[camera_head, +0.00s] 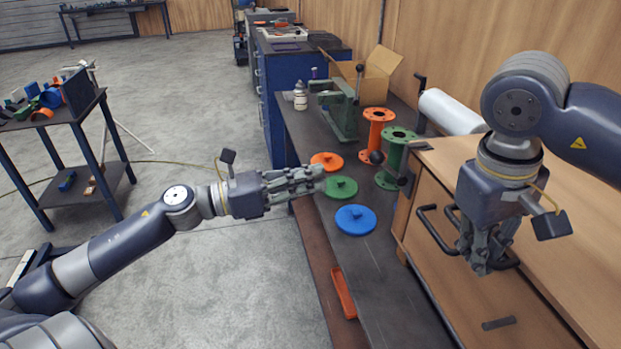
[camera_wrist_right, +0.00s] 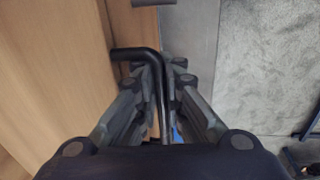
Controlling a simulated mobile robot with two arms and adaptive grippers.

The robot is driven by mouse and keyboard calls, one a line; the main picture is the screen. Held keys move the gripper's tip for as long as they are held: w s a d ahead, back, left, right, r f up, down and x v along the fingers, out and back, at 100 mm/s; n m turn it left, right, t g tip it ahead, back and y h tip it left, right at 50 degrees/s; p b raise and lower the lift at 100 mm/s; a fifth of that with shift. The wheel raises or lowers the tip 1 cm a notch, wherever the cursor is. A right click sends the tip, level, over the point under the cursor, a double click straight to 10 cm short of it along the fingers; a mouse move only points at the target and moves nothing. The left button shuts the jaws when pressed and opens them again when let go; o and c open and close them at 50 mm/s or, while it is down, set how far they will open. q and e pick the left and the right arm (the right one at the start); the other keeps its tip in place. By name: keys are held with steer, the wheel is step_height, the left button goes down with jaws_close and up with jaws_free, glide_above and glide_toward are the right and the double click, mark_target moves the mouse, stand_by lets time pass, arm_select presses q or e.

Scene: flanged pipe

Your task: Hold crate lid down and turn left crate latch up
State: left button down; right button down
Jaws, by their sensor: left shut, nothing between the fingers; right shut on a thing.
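The wooden crate (camera_head: 411,213) stands at the right, and its broad wooden lid (camera_head: 556,215) seems to be on top. A dark lever with a round knob (camera_head: 376,157) sticks out at the crate's left corner; it looks like a latch, lying sideways. My left gripper (camera_head: 318,178) is shut and empty over the bench, left of and apart from that lever. My right gripper (camera_head: 482,262) points down at the crate and is shut on a bent black handle (camera_head: 430,228). In the right wrist view the handle (camera_wrist_right: 140,53) runs between the fingers.
Green (camera_head: 341,187), orange (camera_head: 327,161) and blue (camera_head: 356,219) flanged discs lie on the dark bench (camera_head: 375,265). Green (camera_head: 393,160) and orange (camera_head: 376,135) flanged pipes stand behind. A white roll (camera_head: 450,112) is beyond the crate. Open floor lies left of the bench.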

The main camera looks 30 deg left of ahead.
steer(key=shift+d, duration=0.1)
steer(key=c, duration=1.6)
jaws_free()
steer(key=shift+w+f, duration=0.1)
steer(key=shift+w, duration=0.05)
step_height(320, 180, up, 12)
steer(key=s+a, duration=0.1)
steer(key=shift+s+a, duration=0.25)
steer(key=shift+f, duration=0.1)
